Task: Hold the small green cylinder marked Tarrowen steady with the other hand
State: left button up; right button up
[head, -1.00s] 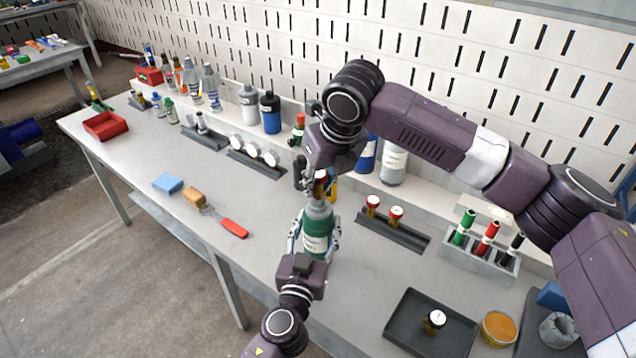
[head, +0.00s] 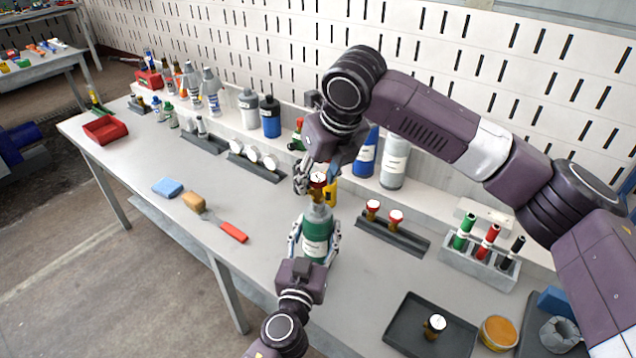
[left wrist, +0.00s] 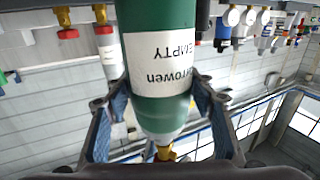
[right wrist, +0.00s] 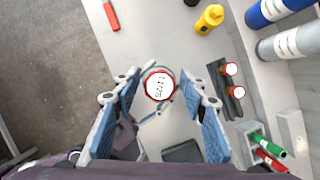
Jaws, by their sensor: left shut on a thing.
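The small green cylinder (head: 316,246) has a grey shoulder and a white label; in the left wrist view (left wrist: 158,95) the label partly reads "rrowen" and "EMPTY". It stands upright over the table front. My left gripper (head: 314,248) is shut on its body, with a finger on each side. A brass fitting with a red-rimmed, white-faced gauge (head: 318,179) sits on top; the right wrist view shows the gauge face (right wrist: 159,86) from above. My right gripper (right wrist: 159,102) is open above the cylinder, its fingers apart on either side of the gauge and not touching it.
Behind is a rack (head: 393,235) with two red-rimmed gauges. A holder (head: 478,262) with green, red and black tubes stands at right, a dark tray (head: 403,335) in front. Tall bottles line the back.

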jog(key=shift+f, duration=0.1)
jog(key=shift+f, duration=1.2)
grip_shut()
grip_release()
